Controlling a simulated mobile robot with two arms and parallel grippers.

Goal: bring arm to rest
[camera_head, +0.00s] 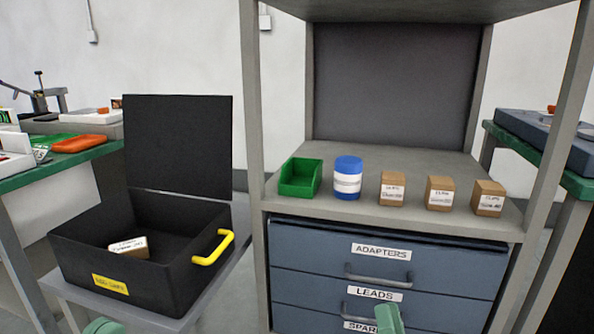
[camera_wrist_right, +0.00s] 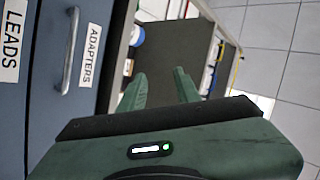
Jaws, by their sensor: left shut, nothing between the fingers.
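My left gripper (camera_head: 101,326) shows only as a green tip at the bottom edge of the head view, in front of the bin's stand, shut and empty. My right gripper (camera_head: 390,319) shows as a green finger at the bottom edge, in front of the drawers near the LEADS label. In the right wrist view my right gripper (camera_wrist_right: 160,88) has its two green fingers apart with nothing between them. The rest of both arms is out of the head view.
A black open-lidded bin (camera_head: 185,272) with a yellow handle holds a small brown box (camera_head: 129,249). The rack shelf (camera_head: 345,208) bears a green tray (camera_head: 300,178), a blue-and-white jar (camera_head: 347,180) and three brown boxes. The drawers (camera_head: 315,257) below look shut.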

